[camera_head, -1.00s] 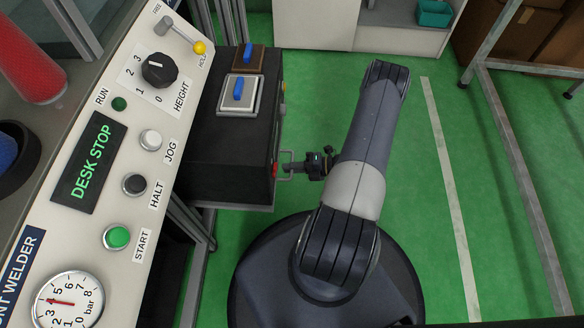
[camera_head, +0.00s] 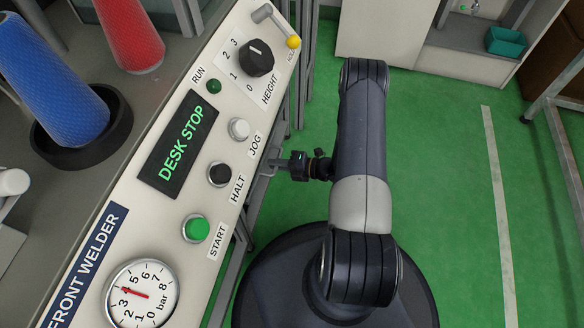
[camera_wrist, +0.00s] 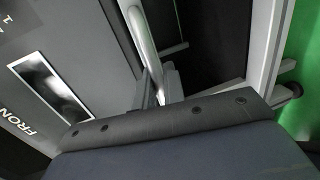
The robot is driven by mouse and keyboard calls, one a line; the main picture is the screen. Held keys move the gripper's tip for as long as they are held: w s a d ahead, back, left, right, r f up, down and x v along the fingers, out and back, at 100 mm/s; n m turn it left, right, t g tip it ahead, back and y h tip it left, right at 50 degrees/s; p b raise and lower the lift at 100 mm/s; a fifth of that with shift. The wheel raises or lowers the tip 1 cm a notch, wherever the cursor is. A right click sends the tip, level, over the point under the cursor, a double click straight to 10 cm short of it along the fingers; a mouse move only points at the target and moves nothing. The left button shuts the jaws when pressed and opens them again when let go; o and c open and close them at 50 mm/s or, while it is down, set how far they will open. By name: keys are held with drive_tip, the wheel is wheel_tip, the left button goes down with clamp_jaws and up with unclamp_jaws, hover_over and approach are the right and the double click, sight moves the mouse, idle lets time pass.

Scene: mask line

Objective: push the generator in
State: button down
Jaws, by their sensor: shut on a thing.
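The generator, a black box, is mostly out of sight in the head view, behind or under the sloping control desk. A thin metal handle (camera_head: 266,165) shows at the desk's lower right edge. My gripper (camera_head: 279,163) is shut on this handle, with the arm to its right. In the wrist view the handle is a pale rounded bar (camera_wrist: 143,42) running into my gripper (camera_wrist: 159,85). A dark grey panel (camera_wrist: 95,35) with a glossy plate and part of the lettering "FRON" lies beside it; I cannot tell whether it is the generator's front.
The control desk (camera_head: 150,235) has START, HALT and JOG buttons, and its display (camera_head: 178,142) reads DESK STOP. Metal frame legs (camera_head: 303,60) stand beyond it. Green floor (camera_head: 440,190) is clear to the right. A white cabinet (camera_head: 385,30) stands at the back.

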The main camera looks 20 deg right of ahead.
drive_tip(key=shift+x, duration=0.75)
drive_tip(key=shift+w+r, duration=0.15)
drive_tip(key=shift+r, duration=0.05)
drive_tip(key=c, duration=1.6)
unclamp_jaws()
drive_tip(key=shift+a, duration=0.15)
drive_tip(key=shift+c, duration=0.2)
drive_tip(key=p+v, duration=0.2)
drive_tip(key=v, duration=0.8)
drive_tip(key=shift+s+d, duration=0.2)
drive_tip(key=shift+d, duration=0.15)
drive_tip(key=shift+a, duration=0.1)
